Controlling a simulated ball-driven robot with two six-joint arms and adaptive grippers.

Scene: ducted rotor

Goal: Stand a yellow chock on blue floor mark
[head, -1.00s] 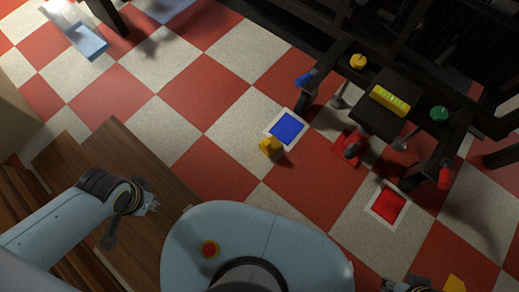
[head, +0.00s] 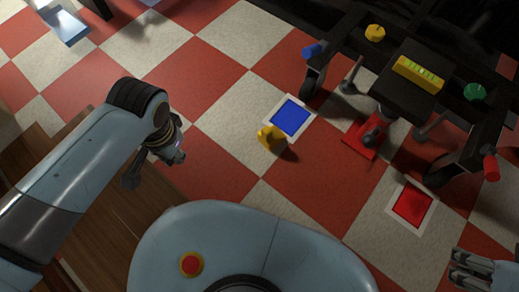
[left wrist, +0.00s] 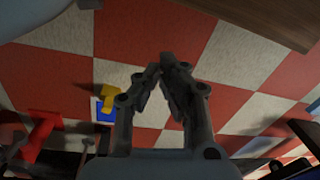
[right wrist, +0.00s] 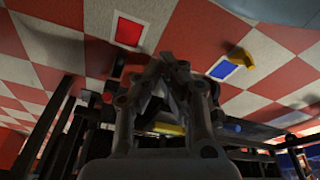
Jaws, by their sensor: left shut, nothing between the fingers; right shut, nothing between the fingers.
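The blue floor mark (head: 291,118) lies on the checkered floor as a blue square with a white border. A small yellow chock (head: 268,136) is on the floor just outside its near-left border; I cannot tell if they touch. Both show in the left wrist view, the chock (left wrist: 109,98) overlapping the mark (left wrist: 103,114), and in the right wrist view, chock (right wrist: 242,60) beside mark (right wrist: 223,68). My left gripper (head: 174,154) is shut and empty, left of the chock and apart from it. My right gripper (head: 460,268) is shut and empty at the lower right, far from the chock.
A dark wheeled frame (head: 415,75) with a yellow block (head: 418,74) on top stands at the upper right. A red piece (head: 361,139) lies by its leg. A red floor mark (head: 412,205) is to the right. Wooden boards (head: 120,240) are at lower left. Floor left of the chock is clear.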

